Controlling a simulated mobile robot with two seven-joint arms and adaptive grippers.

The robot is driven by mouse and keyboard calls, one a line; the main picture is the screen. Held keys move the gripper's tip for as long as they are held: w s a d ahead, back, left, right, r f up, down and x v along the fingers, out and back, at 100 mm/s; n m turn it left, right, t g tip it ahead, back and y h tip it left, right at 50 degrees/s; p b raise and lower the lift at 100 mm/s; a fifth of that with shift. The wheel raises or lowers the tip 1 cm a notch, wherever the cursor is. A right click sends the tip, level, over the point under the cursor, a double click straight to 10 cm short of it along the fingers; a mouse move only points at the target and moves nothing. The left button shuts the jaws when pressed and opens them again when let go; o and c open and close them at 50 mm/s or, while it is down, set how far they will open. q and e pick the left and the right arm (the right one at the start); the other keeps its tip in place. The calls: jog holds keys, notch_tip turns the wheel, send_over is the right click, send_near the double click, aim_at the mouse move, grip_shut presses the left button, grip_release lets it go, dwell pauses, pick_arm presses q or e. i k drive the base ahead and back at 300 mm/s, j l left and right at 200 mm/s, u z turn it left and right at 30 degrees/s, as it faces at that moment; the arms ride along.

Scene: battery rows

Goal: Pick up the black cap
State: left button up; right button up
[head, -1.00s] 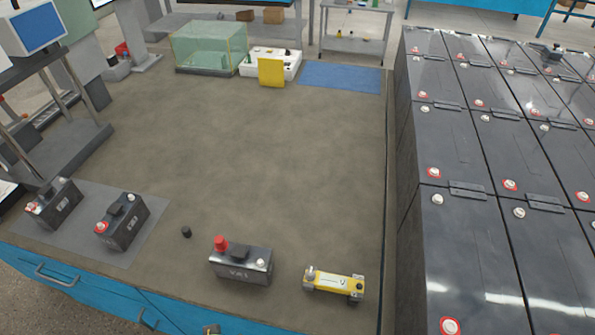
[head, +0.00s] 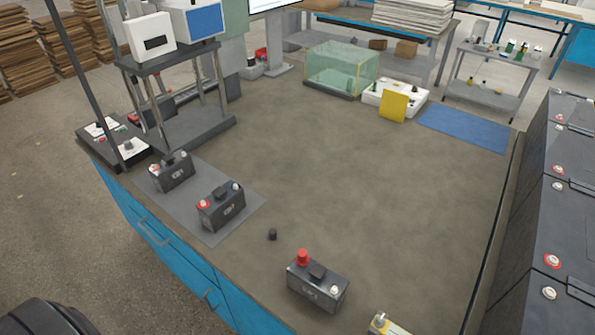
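The small black cap (head: 272,235) stands alone on the brown bench top, near the front edge, in the head view. To its lower right is a black battery (head: 317,284) with a red cap (head: 303,257) on one terminal and a bare metal terminal at the other end. Neither of my grippers shows in the head view. A dark rounded shape at the bottom left corner is cut off, and I cannot tell what part it is.
Two more batteries (head: 221,205) (head: 171,172) stand on a grey mat (head: 248,208) left of the cap. A yellow device (head: 385,328) is cut off at the bottom. Large black battery blocks (head: 540,225) line the right. The bench's middle is clear up to the blue mat (head: 464,128).

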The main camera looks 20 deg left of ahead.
aim_at(273, 232)
jog(key=u, duration=1)
